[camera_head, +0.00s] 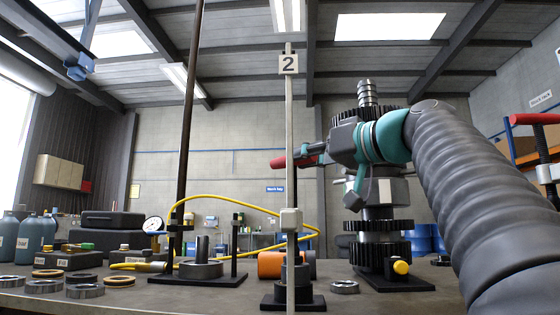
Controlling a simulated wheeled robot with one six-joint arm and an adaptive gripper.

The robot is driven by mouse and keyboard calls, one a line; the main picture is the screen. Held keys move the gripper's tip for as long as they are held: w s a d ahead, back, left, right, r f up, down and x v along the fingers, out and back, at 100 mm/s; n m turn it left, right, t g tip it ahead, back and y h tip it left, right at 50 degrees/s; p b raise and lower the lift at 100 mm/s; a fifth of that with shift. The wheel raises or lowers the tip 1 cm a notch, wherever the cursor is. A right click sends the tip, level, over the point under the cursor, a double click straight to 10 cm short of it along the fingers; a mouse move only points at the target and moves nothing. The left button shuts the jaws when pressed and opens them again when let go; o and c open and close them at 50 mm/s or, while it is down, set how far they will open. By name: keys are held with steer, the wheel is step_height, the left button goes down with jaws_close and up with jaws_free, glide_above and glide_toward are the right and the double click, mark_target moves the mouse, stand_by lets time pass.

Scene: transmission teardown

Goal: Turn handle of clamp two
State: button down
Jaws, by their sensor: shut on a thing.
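A sign with the number 2 (288,64) sits on a thin pale post (289,130) in the middle of the view. A red handle (278,163) shows behind and to the left of this post at mid height. My gripper (311,150) reaches in from the right, pointing left. It is shut on the red handle, whose red end sticks out to the left past the fingers. The post crosses in front of part of the handle, and the handle's joint to its clamp is hidden.
A gear stack on a shaft (378,250) stands behind my wrist. A tall dark rod (190,120), a yellow hose (245,205) and an orange cylinder (270,265) are nearby. Several metal rings (86,291) lie at the left. Another red handle (534,119) is at the far right.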

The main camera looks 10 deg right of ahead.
steer(key=shift+w+d+n+g+y+p, duration=0.2)
steer(key=shift+w+n+g+y+p, duration=0.05)
steer(key=shift+n+g+y+p, duration=1.2)
steer(key=shift+w+d+n+g+y+p, duration=0.3)
steer(key=shift+n+g+y+p, duration=0.85)
steer(key=shift+g, duration=0.6)
steer(key=shift+w+d+n+g+y+p, duration=0.15)
steer(key=shift+w+n+g+y+p, duration=0.1)
steer(key=shift+n+g+y+p, duration=1.1)
steer(key=shift+g, duration=0.45)
steer(key=c, duration=1.3)
jaws_free()
steer(key=v, duration=1.2)
steer(key=shift+r, duration=0.1)
